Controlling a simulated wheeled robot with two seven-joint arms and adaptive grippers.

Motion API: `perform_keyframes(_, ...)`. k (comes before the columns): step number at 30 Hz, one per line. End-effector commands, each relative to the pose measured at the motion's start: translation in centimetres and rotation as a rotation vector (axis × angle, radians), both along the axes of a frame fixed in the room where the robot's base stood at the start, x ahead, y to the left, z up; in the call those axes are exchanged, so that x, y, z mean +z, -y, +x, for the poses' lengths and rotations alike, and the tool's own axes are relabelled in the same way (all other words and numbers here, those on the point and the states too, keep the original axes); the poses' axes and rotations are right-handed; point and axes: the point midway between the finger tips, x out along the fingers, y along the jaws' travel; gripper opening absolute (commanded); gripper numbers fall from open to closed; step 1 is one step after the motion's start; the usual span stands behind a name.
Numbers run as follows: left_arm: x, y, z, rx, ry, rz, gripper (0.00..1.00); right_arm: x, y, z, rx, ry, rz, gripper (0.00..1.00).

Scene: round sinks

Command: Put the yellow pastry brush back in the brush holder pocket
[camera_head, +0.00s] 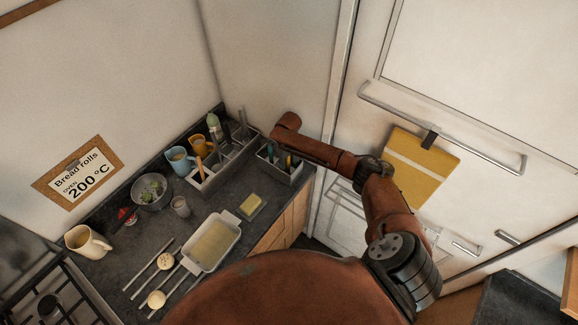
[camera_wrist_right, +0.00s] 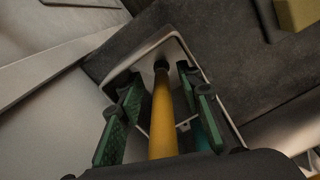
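The yellow pastry brush (camera_wrist_right: 163,118) shows in the right wrist view as a yellow handle with a dark end. It lies between the two green finger pads of my right gripper (camera_wrist_right: 160,120), with a gap on each side, so the gripper is open around it. The brush is inside the outline of the pale-rimmed brush holder (camera_wrist_right: 136,66); how deep it sits is unclear. My left gripper is out of view.
A teal handle (camera_wrist_right: 208,132) is beside the right finger. A butter block (camera_head: 250,204) and white tray (camera_head: 231,240) are in front.

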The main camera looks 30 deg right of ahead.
Motion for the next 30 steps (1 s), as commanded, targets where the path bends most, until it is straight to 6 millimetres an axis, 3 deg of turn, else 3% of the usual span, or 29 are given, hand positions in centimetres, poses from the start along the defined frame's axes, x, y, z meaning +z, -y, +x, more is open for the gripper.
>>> perform_keyframes(8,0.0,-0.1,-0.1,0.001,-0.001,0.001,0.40,0.8,0.0,0.1,-0.001,0.002,0.001,0.33)
perform_keyframes(22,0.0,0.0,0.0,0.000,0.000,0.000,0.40,9.6,0.0,0.2,0.001,0.003,-0.001,0.33)
perform_keyframes(30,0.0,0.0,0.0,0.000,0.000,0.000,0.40,11.9,0.0,0.1,0.000,0.000,0.000,0.33)
